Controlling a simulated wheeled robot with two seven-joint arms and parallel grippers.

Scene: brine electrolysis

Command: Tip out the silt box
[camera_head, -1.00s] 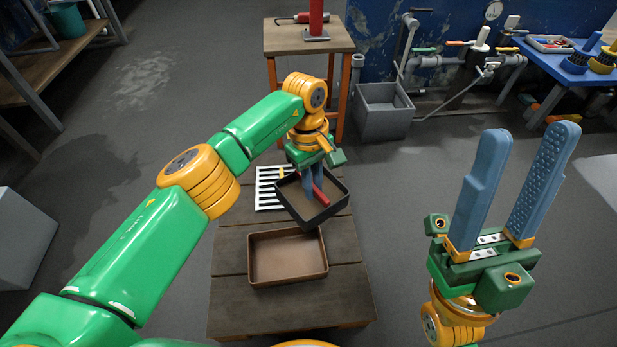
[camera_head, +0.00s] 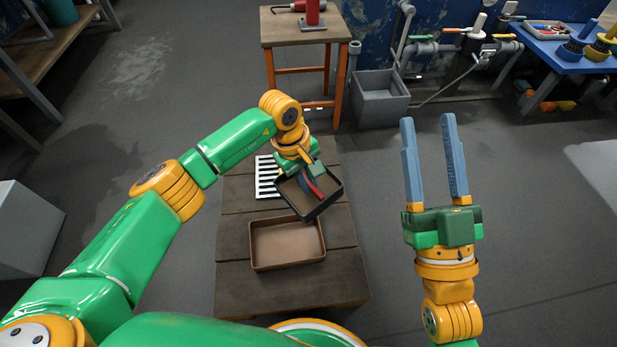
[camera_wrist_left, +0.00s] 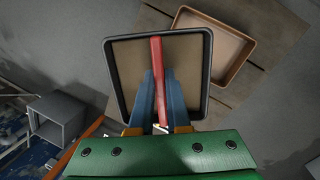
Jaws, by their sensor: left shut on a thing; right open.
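The silt box (camera_head: 322,204) is a dark square tray with a brown layer inside and a red bar handle (camera_head: 313,186) across it. My left gripper (camera_head: 309,184) is shut on the red handle and holds the box tilted over the wooden table. In the left wrist view the box (camera_wrist_left: 197,75) shows its brown inside, with my blue fingers on either side of the red handle (camera_wrist_left: 158,70). A brown tray (camera_head: 287,243) lies on the table just in front of the box; the gap between them is hard to tell. My right gripper (camera_head: 432,160) is open and empty, to the right of the table.
The low wooden table (camera_head: 230,287) has bare planks at its front. A grey bin (camera_head: 380,100) stands on the floor behind right, near pipes. A stool with a red post (camera_head: 312,12) stands behind.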

